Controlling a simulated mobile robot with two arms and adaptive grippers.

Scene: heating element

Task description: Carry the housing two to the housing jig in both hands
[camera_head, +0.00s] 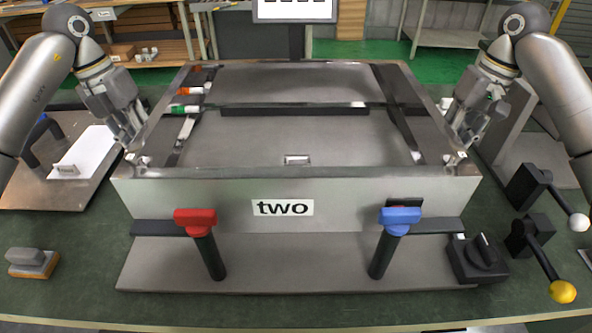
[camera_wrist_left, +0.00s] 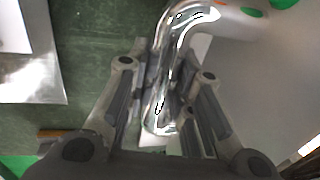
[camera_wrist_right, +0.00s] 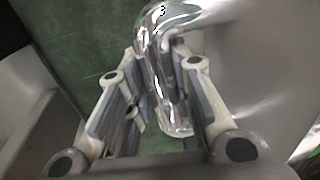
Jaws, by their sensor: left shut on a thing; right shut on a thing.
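Housing two (camera_head: 225,195) is a large grey open metal box with a "two" label on its front wall. It sits over a grey base plate, the housing jig (camera_head: 300,270), with a red-handled clamp (camera_head: 205,240) and a blue-handled clamp (camera_head: 393,240) at its front. My left gripper (camera_head: 135,150) is shut on a shiny handle (camera_wrist_left: 165,80) at the housing's left side. My right gripper (camera_head: 458,150) is shut on a matching handle (camera_wrist_right: 165,70) at its right side. Whether the housing rests fully on the jig cannot be told.
A white plate on a grey board (camera_head: 75,185) lies at the left. A small grey block (camera_head: 32,262) is at the front left. A black rotary switch (camera_head: 478,258) and two levers with a white and a yellow knob (camera_head: 562,291) stand at the right.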

